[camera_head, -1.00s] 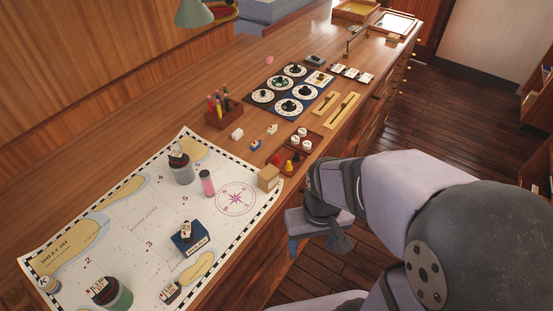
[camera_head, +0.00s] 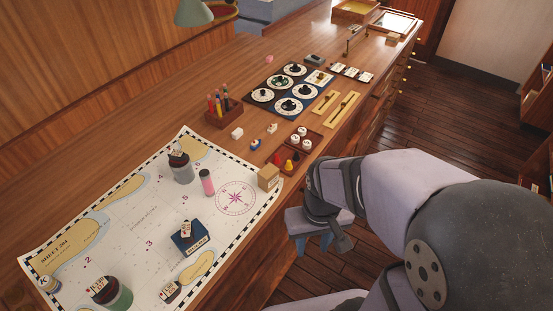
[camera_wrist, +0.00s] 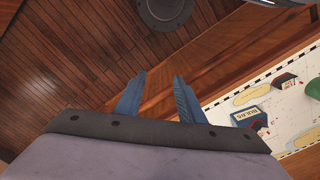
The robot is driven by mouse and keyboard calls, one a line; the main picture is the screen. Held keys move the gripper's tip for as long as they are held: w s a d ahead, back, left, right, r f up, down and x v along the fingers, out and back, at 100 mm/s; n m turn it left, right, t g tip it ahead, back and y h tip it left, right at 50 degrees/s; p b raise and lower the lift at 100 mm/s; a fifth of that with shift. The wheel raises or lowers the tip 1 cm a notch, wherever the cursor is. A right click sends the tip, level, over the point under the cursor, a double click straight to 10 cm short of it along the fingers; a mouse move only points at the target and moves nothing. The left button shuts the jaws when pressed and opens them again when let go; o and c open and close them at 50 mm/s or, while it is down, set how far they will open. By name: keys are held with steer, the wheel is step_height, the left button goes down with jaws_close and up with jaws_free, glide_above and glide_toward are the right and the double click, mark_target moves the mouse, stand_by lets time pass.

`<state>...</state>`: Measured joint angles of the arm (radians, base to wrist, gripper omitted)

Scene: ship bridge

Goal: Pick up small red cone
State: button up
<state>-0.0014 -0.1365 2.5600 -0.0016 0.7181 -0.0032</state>
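The small red cone (camera_head: 289,165) stands in a small wooden tray (camera_head: 281,172) near the desk's front edge in the head view. A yellow cone (camera_head: 277,160) and a black cone (camera_head: 296,157) stand beside it. My gripper (camera_head: 314,253) hangs past the desk's front edge, over the floor, apart from the cones. Its two blue fingers also show in the wrist view (camera_wrist: 158,80), spread apart with nothing between them. The cones are not in the wrist view.
A cardboard-coloured box (camera_head: 268,178) stands just left of the cone tray. A tray of white round pieces (camera_head: 300,136) lies behind it. The chart (camera_head: 130,215) carries several containers and a blue block (camera_head: 187,240).

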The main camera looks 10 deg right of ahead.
steer(key=m+t+h+b, duration=0.2)
steer(key=m+t+b, duration=0.25)
steer(key=b, duration=0.55)
glide_toward(276, 155)
steer(key=shift+g, duration=0.25)
steer(key=shift+w+p+x, duration=0.15)
steer(key=shift+p+x, duration=0.85)
steer(key=shift+x, duration=0.65)
steer(key=shift+w+p+x, duration=0.1)
steer(key=shift+p+x, duration=0.85)
steer(key=shift+x, duration=0.75)
steer(key=shift+w+d+f, duration=0.25)
steer(key=shift+d+f, duration=0.05)
steer(key=shift+f, duration=0.3)
jaws_close()
